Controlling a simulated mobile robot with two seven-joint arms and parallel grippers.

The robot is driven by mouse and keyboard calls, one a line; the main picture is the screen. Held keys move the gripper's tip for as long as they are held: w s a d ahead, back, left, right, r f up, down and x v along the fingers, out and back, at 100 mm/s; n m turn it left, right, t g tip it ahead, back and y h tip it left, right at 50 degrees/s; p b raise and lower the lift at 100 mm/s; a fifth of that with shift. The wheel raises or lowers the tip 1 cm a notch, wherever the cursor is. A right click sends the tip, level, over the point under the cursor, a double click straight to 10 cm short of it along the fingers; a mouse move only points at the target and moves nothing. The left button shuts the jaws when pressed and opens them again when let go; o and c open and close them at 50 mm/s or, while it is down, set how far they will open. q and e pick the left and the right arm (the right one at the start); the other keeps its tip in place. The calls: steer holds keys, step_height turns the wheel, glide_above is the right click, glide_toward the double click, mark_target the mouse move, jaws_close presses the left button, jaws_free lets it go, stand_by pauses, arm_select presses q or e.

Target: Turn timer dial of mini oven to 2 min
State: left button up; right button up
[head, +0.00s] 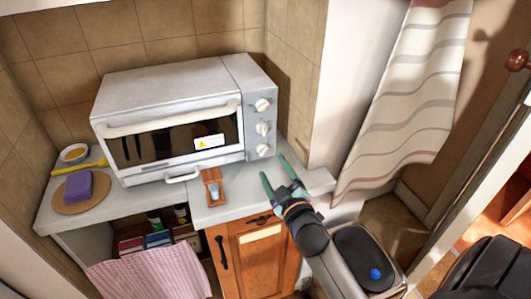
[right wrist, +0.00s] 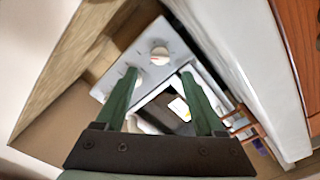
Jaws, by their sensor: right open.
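The white mini oven (head: 170,90) stands on the counter with its door closed. Its right-hand panel carries an upper dial (head: 262,105), a middle dial (head: 263,128) and a lower dial (head: 262,150). The labels are too small to tell which is the timer. My right gripper (head: 273,165) is open and empty, in front of and below the lower dial, apart from it. In the right wrist view, a round dial with a red mark (right wrist: 159,54) shows beyond the open fingertips. Another dial (right wrist: 137,84) is partly hidden by the left finger. My left gripper is out of view.
A small wooden box (head: 212,187) stands on the counter before the oven. A purple sponge (head: 78,186) on a round board and a bowl (head: 74,153) are at the left. A wall corner (head: 318,95) and a striped curtain (head: 410,100) are right of the oven.

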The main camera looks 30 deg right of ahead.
mark_target(264, 152)
steer(key=x, duration=0.6)
steer(key=shift+w, duration=0.35)
steer(key=shift+c, duration=0.2)
jaws_close()
